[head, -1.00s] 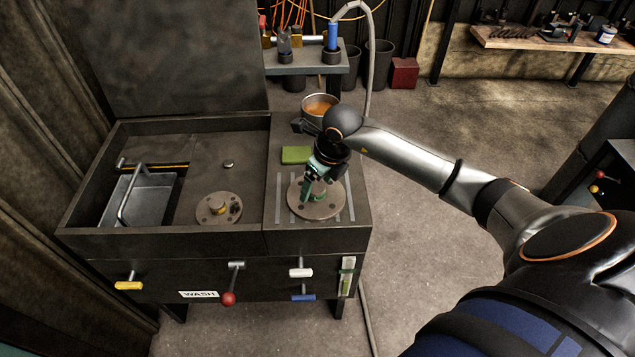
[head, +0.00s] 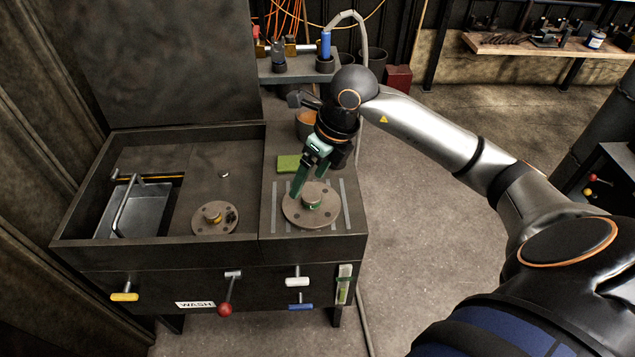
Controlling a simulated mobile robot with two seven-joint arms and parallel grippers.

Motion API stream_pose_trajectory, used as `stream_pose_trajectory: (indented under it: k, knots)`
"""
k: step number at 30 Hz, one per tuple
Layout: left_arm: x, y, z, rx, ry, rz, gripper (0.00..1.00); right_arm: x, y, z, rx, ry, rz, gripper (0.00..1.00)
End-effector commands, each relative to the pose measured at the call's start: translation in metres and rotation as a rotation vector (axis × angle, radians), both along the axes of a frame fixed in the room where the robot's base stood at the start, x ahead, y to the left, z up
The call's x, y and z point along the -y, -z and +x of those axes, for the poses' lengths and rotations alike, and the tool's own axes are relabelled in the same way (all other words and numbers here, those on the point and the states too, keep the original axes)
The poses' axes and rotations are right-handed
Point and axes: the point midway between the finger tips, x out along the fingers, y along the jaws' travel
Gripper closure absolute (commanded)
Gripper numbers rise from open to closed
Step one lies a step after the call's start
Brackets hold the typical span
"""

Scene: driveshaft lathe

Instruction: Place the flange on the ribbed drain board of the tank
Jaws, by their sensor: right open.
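A round brown flange (head: 295,212) with a raised hub and bolt holes lies flat on the ribbed drain board (head: 272,222), at the right side of the tank (head: 160,248). My right gripper (head: 305,187) is open just above and behind the flange, its green fingers near the hub. Whether a finger still touches the hub I cannot tell. My left gripper is not in view.
A pot (head: 306,122) stands behind my gripper. The tank's front carries several levers, including a red-knobbed one (head: 226,308). A grey basket (head: 140,210) sits in the tank's left part.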

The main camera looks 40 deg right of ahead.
Motion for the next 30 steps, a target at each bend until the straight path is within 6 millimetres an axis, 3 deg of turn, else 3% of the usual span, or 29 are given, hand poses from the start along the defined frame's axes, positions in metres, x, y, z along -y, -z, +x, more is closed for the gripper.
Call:
stream_pose_trajectory:
  k: [3, 6, 9, 10, 13, 15, 17, 20, 24, 27, 30]
  knots:
    - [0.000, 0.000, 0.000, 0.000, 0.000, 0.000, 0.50, -0.084, 0.022, -0.024, -0.064, -0.086, 0.351, 0.15]
    - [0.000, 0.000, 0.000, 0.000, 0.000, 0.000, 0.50, -0.155, 0.012, -0.047, -0.119, -0.073, 0.753, 0.15]
    - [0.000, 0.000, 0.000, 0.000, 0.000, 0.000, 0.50, -0.196, -0.014, -0.053, -0.167, 0.059, 1.148, 0.15]
    - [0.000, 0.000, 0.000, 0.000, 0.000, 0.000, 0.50, -0.202, -0.022, -0.051, -0.182, 0.121, 1.259, 0.15]
    - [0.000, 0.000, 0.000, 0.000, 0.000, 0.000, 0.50, -0.200, -0.036, -0.036, -0.230, 0.403, 1.590, 0.15]
    - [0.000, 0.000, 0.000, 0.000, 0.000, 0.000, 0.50, -0.184, -0.027, -0.022, -0.267, 0.667, 1.773, 0.15]
    - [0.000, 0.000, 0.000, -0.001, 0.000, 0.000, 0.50, -0.163, -0.005, -0.012, -0.300, 0.929, 1.888, 0.15]
    - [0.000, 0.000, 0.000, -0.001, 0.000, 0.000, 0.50, -0.127, 0.058, -0.015, -0.370, 1.423, 1.976, 0.15]
    - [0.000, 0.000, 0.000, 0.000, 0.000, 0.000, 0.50, -0.098, 0.156, -0.059, -0.488, 2.051, 1.891, 0.15]
    - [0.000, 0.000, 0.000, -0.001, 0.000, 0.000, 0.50, -0.094, 0.205, -0.100, -0.568, 2.360, 1.765, 0.15]
    - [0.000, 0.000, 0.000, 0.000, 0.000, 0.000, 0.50, -0.096, 0.234, -0.133, -0.632, 2.558, 1.651, 0.15]
